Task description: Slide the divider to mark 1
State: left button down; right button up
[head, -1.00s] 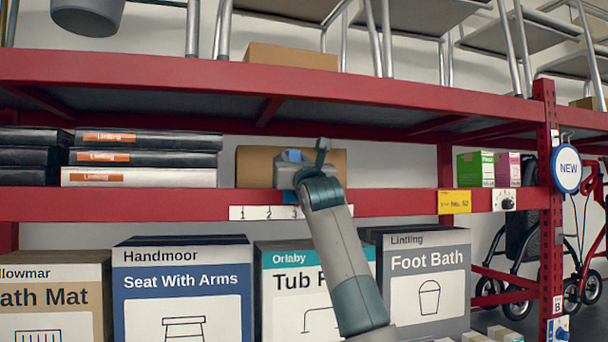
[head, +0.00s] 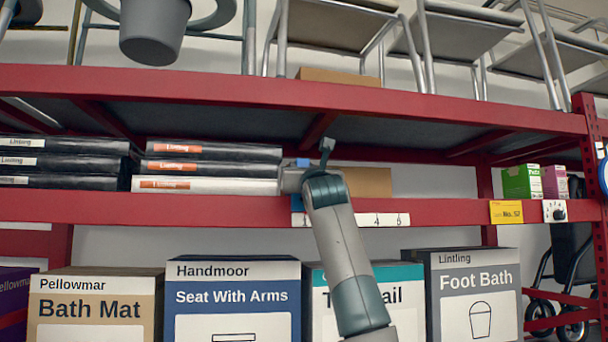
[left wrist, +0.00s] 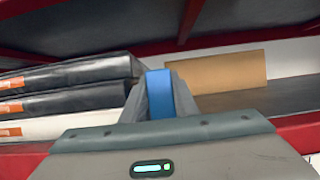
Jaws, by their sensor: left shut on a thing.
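The blue divider (left wrist: 160,95) stands upright on the shelf, between the fingers of my left gripper in the left wrist view. In the head view my left gripper (head: 293,180) is shut on it and hides most of it. A blue top bit (head: 303,162) shows above the gripper, and a blue bit below sits on the shelf front by mark 1. The white number strip (head: 384,220) shows 1, 4 and 5; my left arm covers the middle marks. My right gripper is not in view.
A stack of black and white Lintling packs (head: 208,168) lies close left of the divider. A brown box (head: 368,182) stands behind, to the right. The red shelf beam (head: 150,209) runs below, and an upper shelf (head: 200,86) is overhead.

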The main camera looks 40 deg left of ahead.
pick_arm(q)
jog(key=shift+a, duration=0.1)
jog(key=c, duration=1.6)
grip_release()
jog(key=shift+o, duration=1)
jog(key=shift+s+a, duration=0.1)
jog(key=shift+s, duration=0.05)
jog(key=shift+s+d+f+b, duration=0.25)
jog(key=shift+d+f+b, duration=0.05)
jog(key=shift+d+b, duration=0.05)
jog(key=b+v, duration=0.1)
jog(key=v, duration=0.2)
jog(key=shift+b, duration=0.3)
jog(key=b+v, duration=0.6)
jog(key=v, duration=0.7)
jog(key=shift+d, duration=0.15)
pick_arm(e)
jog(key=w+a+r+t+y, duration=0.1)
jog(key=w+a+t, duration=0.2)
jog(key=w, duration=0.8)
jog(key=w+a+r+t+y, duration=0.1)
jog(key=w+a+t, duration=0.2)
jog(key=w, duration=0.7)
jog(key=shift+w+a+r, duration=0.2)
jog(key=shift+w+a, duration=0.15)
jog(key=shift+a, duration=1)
